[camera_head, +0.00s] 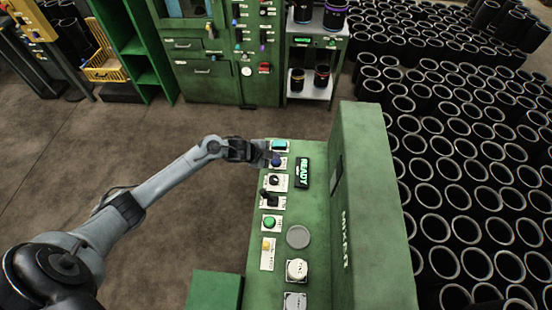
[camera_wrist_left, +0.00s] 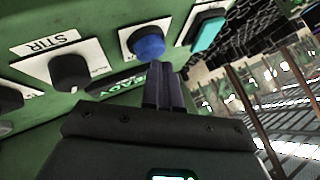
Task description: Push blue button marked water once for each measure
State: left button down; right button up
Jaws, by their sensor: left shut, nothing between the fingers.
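The blue button (camera_head: 278,162) sits near the far end of the green control panel, below a teal button (camera_head: 279,146) and above a black knob. My left gripper (camera_head: 267,155) is shut and empty, with its fingertips right at the blue button. In the left wrist view the closed fingers (camera_wrist_left: 160,85) point at the lower edge of the blue button (camera_wrist_left: 148,42). I cannot tell whether they touch it. The button's label is too small or hidden to read. The display (camera_head: 302,172) reads READY. My right gripper is not in view.
The panel also holds a black STIR knob (camera_wrist_left: 69,71), a green button (camera_head: 270,222) and a yellow switch (camera_head: 267,245). A tall green housing (camera_head: 365,200) stands right of the panel. Black sleeves (camera_head: 450,170) cover the floor beyond it. Open floor lies left.

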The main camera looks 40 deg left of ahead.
pick_arm(q)
jog(key=shift+r+p, duration=0.3)
jog(key=shift+r, duration=0.25)
notch_tip(320, 180, up, 5)
jog(key=p, duration=0.5)
dwell(0.6)
dwell(0.8)
dwell(0.9)
